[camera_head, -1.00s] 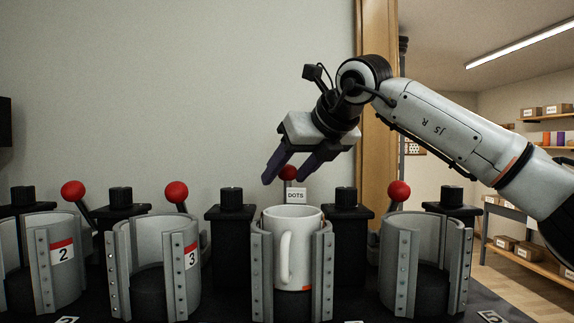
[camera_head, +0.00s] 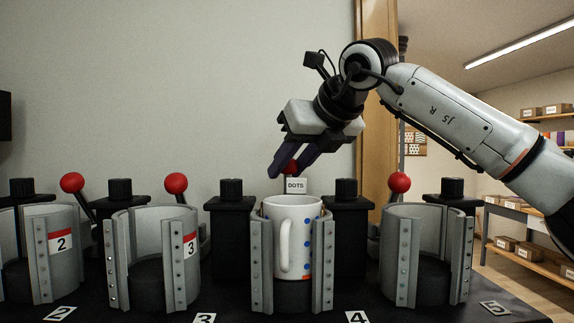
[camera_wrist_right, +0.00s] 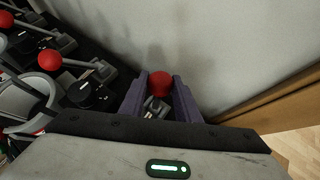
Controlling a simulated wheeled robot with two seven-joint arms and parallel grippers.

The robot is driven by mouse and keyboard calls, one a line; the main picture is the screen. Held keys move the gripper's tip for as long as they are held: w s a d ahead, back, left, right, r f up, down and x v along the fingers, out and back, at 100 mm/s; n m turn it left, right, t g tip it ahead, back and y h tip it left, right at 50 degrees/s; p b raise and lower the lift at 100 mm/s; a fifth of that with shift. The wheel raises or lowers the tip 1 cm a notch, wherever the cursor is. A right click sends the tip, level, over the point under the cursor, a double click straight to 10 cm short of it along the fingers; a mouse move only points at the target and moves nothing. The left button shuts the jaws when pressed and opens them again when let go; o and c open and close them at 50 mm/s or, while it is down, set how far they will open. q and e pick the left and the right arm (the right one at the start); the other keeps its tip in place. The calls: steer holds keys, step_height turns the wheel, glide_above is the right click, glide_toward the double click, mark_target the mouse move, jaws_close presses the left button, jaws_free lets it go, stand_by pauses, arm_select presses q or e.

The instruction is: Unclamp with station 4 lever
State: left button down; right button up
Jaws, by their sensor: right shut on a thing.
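The station 4 lever's red ball (camera_head: 290,167) shows behind the DOTS sign (camera_head: 296,186). My right gripper (camera_head: 284,172) comes down over it from the upper right. In the right wrist view the red ball (camera_wrist_right: 160,82) sits between the two purple fingers, which are shut on it. A white mug (camera_head: 291,240) stands upright in the station 4 press (camera_head: 262,265), between its grey jacket halves. Blue dots show on its right side and orange marks near its base. Most of the lever's shaft is hidden in the head view. My left gripper is out of view.
Empty presses of station 2 (camera_head: 38,260), station 3 (camera_head: 125,260) and station 5 (camera_head: 405,260) stand in the row. Red lever balls (camera_head: 176,183) (camera_head: 399,182) rise beside station 4. A wooden post (camera_head: 377,130) stands behind my right arm.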

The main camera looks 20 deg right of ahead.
steer(key=shift+s+a, duration=0.1)
steer(key=shift+s, duration=0.05)
steer(key=shift+s+f, duration=0.1)
steer(key=shift+s+a+f+b, duration=0.1)
steer(key=shift+s+a+b, duration=0.05)
steer(key=shift+s+b, duration=0.35)
steer(key=shift+s+a+f+b, duration=0.1)
steer(key=shift+s+a+b, duration=0.05)
steer(key=shift+s+b, duration=0.3)
steer(key=shift+s+r, duration=0.1)
